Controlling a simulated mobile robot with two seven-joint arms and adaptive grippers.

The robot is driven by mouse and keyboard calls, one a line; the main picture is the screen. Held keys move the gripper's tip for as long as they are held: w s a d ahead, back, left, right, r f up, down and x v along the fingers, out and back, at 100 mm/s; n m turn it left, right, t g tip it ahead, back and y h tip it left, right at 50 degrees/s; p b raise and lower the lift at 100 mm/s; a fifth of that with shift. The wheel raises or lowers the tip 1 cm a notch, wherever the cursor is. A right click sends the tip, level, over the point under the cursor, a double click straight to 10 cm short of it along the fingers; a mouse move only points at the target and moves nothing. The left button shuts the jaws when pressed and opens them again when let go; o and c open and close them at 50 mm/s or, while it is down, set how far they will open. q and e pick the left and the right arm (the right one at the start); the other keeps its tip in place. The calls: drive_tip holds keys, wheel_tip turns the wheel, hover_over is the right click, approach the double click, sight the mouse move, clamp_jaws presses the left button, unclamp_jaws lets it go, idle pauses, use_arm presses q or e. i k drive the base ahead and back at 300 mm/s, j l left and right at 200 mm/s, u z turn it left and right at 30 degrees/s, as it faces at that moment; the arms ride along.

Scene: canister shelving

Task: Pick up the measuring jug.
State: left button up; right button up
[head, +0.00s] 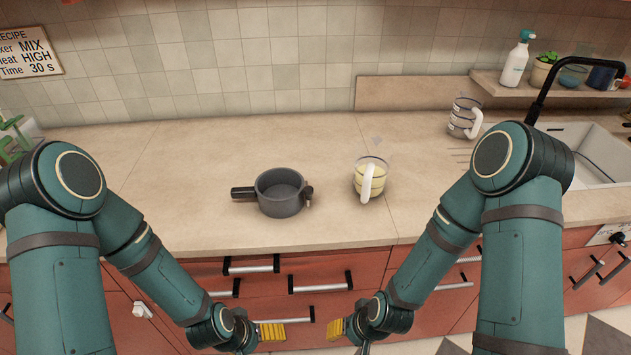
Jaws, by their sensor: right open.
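A clear measuring jug (361,170) with pale yellow contents and a white handle stands upright on the counter, right of centre. A second clear jug (461,116) with a white handle and greyish contents stands farther back to the right. My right gripper (350,333) is open and empty, low in front of the drawers, below the counter edge and well apart from both jugs. My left gripper (270,332) is level with it on the left, also away from the jugs. Its yellow finger pads show, but its opening cannot be made out.
A dark grey pot (281,196) with a handle pointing left stands on the counter left of the nearer jug. A sink (596,150) with a black tap (545,88) is at the right. A shelf (553,93) holds a soap bottle (516,62). The counter's left half is mostly clear.

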sight(373, 155)
drive_tip(key=i+l, duration=0.1)
drive_tip(key=l, duration=1.1)
drive_tip(key=i+l, duration=0.1)
drive_tip(key=l, duration=1.05)
drive_tip(key=i+j, duration=0.15)
drive_tip(key=j, duration=0.15)
drive_tip(key=i+j, duration=0.1)
drive_tip(key=j, duration=0.2)
drive_tip(key=u, duration=0.05)
